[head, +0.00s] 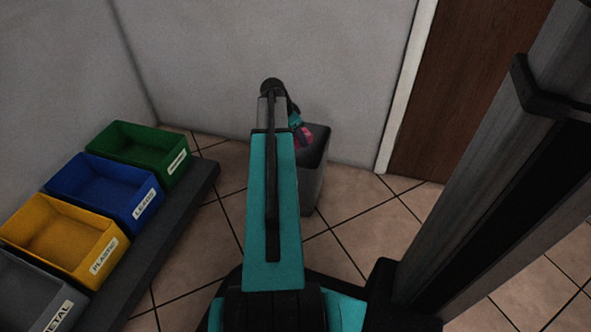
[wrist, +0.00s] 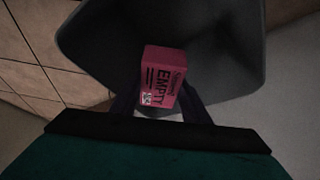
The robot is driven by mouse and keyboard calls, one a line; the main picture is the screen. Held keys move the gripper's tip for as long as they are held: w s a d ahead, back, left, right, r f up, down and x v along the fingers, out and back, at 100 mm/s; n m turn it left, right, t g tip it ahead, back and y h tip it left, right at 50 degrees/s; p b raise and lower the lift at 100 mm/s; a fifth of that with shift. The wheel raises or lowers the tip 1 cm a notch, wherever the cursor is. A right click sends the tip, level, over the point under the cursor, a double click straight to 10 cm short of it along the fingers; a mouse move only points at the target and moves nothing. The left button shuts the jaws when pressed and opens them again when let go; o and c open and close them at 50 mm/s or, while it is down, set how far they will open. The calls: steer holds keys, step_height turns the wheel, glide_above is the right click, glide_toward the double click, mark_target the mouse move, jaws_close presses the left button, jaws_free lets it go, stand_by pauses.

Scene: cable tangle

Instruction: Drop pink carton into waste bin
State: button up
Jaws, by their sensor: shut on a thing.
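The pink carton (wrist: 163,82), with "EMPTY" printed on it, is held between the fingers of my gripper (wrist: 158,105) in the wrist view. In the head view the carton (head: 303,136) shows as a small pink patch beside my gripper (head: 298,124), partly hidden by my arm. The dark grey waste bin (head: 314,180) stands on the floor by the wall. In the wrist view the bin (wrist: 236,40) opens around and below the carton, which appears over its mouth. I cannot tell how far the carton is above the rim.
At left, a dark low platform (head: 178,232) carries a green bin (head: 140,150), a blue bin (head: 105,190), a yellow bin (head: 65,235) and a grey bin (head: 35,290). A brown door (head: 460,90) is at right. Tiled floor between platform and waste bin is clear.

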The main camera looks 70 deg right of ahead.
steer(key=o, duration=1.1)
steer(key=p+v, duration=0.5)
steer(key=v, duration=0.8)
steer(key=shift+w+a+r+p, duration=0.15)
steer(key=shift+r+p, duration=0.2)
steer(key=shift+p, duration=0.05)
steer(key=shift+w, duration=0.1)
